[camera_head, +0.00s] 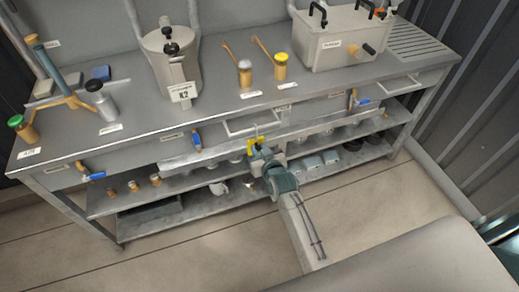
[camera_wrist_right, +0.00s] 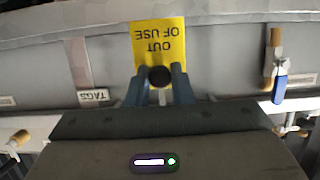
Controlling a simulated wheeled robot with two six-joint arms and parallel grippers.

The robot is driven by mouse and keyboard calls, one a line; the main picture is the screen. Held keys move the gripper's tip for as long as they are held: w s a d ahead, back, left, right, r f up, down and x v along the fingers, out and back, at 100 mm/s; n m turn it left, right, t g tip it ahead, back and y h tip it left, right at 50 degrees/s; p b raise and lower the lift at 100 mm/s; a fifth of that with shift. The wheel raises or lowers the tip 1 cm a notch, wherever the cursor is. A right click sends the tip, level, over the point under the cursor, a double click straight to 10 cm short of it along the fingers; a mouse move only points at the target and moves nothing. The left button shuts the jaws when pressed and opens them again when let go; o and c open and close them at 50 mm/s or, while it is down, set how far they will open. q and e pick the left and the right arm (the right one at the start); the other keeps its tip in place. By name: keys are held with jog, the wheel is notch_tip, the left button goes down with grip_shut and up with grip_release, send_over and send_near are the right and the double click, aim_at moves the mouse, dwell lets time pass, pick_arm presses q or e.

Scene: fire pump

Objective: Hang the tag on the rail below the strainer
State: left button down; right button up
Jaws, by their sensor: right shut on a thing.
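My right gripper (camera_head: 259,154) is shut on a yellow tag (camera_head: 252,146), in front of the bench's front edge. In the right wrist view the tag (camera_wrist_right: 158,38) reads "OUT OF USE" upside down, and the gripper's fingers (camera_wrist_right: 160,84) close at its edge around a dark round knob. A grey lidded vessel (camera_head: 172,62) with a label ending in "2" stands on the bench to the left; I cannot tell for sure that it is the strainer. A bar-shaped rail (camera_head: 251,124) runs along the bench front near the tag. Whether the tag touches it is unclear. My left gripper is out of view.
A grey tank box (camera_head: 338,38) stands at the back right of the bench (camera_head: 215,110). Blue-handled valves (camera_head: 196,140) hang along the front. Lower shelves (camera_head: 175,203) hold small fittings. A "TAGS" label (camera_wrist_right: 93,95) shows in the wrist view. The floor in front is clear.

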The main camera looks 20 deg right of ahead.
jog(key=shift+f, duration=0.1)
dwell(0.3)
jog(key=o, duration=0.8)
jog(key=shift+o, duration=0.2)
